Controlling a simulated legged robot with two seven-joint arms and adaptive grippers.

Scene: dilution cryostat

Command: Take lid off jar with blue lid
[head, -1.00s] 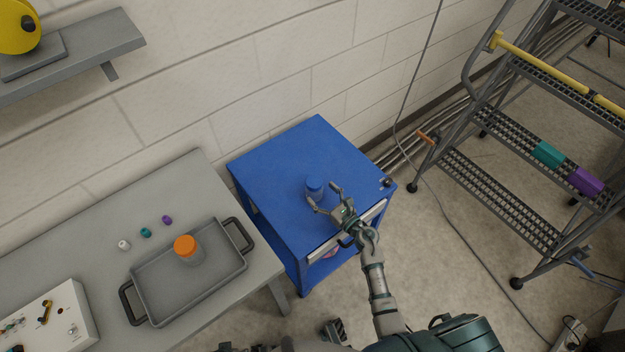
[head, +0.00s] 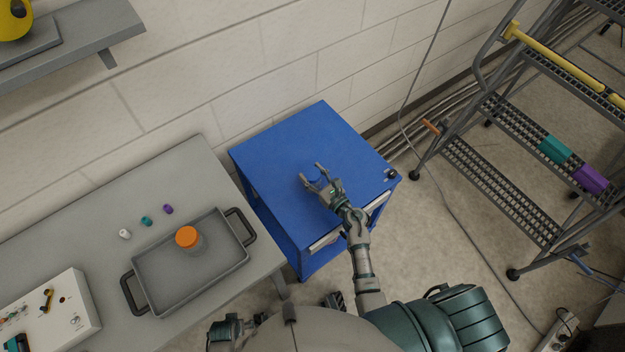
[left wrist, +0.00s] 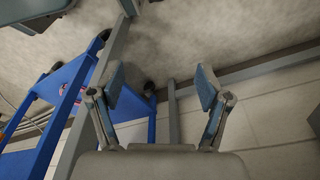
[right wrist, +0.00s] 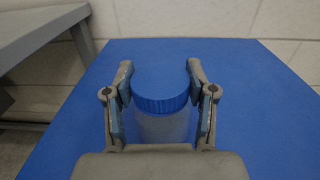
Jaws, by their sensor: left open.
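The jar with the blue lid (right wrist: 161,92) stands upright on the blue cart (head: 275,165). In the right wrist view its clear, pale body (right wrist: 162,127) shows below the ribbed lid. My right gripper (right wrist: 160,78) has one finger on each side of the lid, very close to it; whether the fingers press on it cannot be told. In the head view the right gripper (head: 311,172) reaches over the cart top and partly hides the jar. My left gripper (left wrist: 160,78) is open and empty, away from the jar, with floor and cart frame beyond it.
On the grey table (head: 180,175) at left, a tray (head: 165,292) holds an orange-lidded jar (head: 188,238). Several small caps lie beside it, near a white control box (head: 55,310). A step ladder (head: 510,190) stands right. The cart top around the jar is mostly clear.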

